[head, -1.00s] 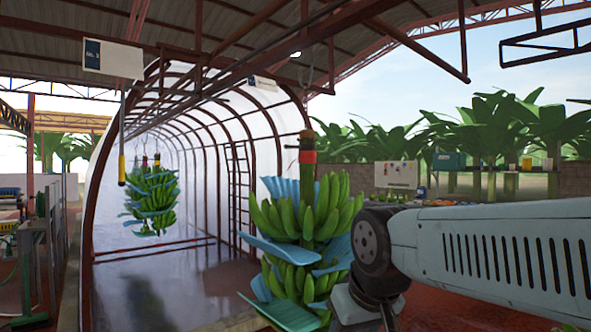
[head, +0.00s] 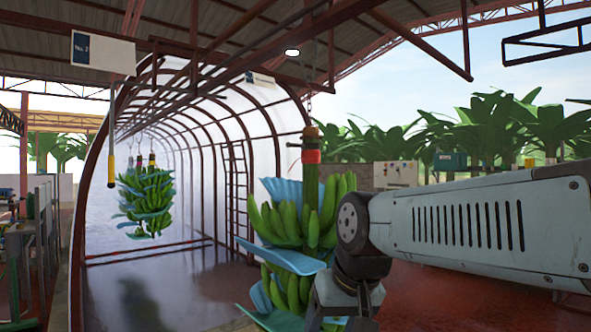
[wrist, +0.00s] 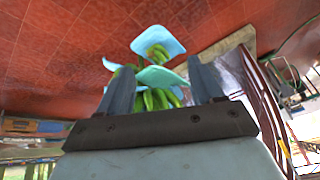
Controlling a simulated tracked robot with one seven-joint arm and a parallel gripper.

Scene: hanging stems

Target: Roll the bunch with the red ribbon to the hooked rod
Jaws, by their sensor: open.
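The bunch with the red ribbon (head: 311,156) hangs from an overhead rail in the middle of the head view, green bananas (head: 284,222) with blue sheets between the hands. My gripper (head: 345,305) is in front of its lower right part and hides some of it. In the wrist view my gripper (wrist: 161,66) is open, and the bunch (wrist: 158,98) shows between and beyond its two fingers; I cannot tell if they touch it. A thin rod with a yellow end (head: 111,170) hangs at the left below a "No. 2" sign; no hook can be made out.
Several more bunches (head: 147,200) hang close together farther off at the left, in a translucent arched tunnel (head: 205,150). The floor (head: 170,285) between them and the near bunch looks clear. A bench stands at the far left.

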